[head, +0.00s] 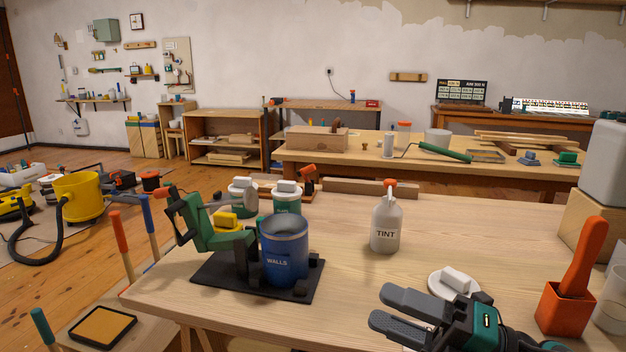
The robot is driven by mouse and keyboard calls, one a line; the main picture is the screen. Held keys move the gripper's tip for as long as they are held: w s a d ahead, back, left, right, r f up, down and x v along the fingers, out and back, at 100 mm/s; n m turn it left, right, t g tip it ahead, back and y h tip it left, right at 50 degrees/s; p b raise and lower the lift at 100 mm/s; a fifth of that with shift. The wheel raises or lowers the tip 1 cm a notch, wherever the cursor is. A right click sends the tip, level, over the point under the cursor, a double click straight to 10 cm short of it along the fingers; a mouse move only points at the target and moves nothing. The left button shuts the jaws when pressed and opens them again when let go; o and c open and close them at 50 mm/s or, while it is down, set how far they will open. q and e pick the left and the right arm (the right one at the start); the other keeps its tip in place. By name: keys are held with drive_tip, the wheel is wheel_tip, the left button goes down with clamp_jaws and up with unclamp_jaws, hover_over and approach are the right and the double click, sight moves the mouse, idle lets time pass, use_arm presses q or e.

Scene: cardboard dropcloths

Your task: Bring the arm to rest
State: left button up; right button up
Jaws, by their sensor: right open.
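My right gripper (392,311) is at the lower right of the head view, over the near edge of the wooden workbench (350,215). Its two grey fingers point left and are apart, with nothing between them. A white round lid with a block-shaped handle (453,281) lies on the bench just behind it. My left gripper is not in the view.
A blue WALLS can (284,250) stands on a black mat (215,284) beside a green clamp-like device (205,225). A TINT spray bottle (386,222) stands mid-bench. An orange holder (564,308) stands right of my gripper. Bench between bottle and can is clear.

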drive_tip(key=d+f+m+t+h, duration=0.3)
drive_tip(key=f+m+t+h, duration=0.3)
drive_tip(key=m, duration=0.6)
drive_tip(key=d+f+m+t+h, duration=0.2)
drive_tip(key=f+m+t+h, duration=0.2)
drive_tip(key=f+m+h, duration=0.6)
drive_tip(key=s+f+m+g, duration=0.6)
drive_tip(key=s+f+m, duration=0.2)
drive_tip(key=f, duration=0.3)
use_arm(q)
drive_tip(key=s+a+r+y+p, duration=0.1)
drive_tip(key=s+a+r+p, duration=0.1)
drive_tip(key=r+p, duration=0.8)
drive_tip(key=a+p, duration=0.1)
drive_tip(key=p, duration=0.3)
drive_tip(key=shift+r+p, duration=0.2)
drive_tip(key=shift+p, duration=0.2)
use_arm(e)
wheel_tip(320, 180, up, 10)
drive_tip(key=s+d+h, duration=0.1)
drive_tip(key=s+d, duration=0.1)
drive_tip(key=shift+s+f+m+g, duration=0.15)
drive_tip(key=shift+s+m+g, duration=0.25)
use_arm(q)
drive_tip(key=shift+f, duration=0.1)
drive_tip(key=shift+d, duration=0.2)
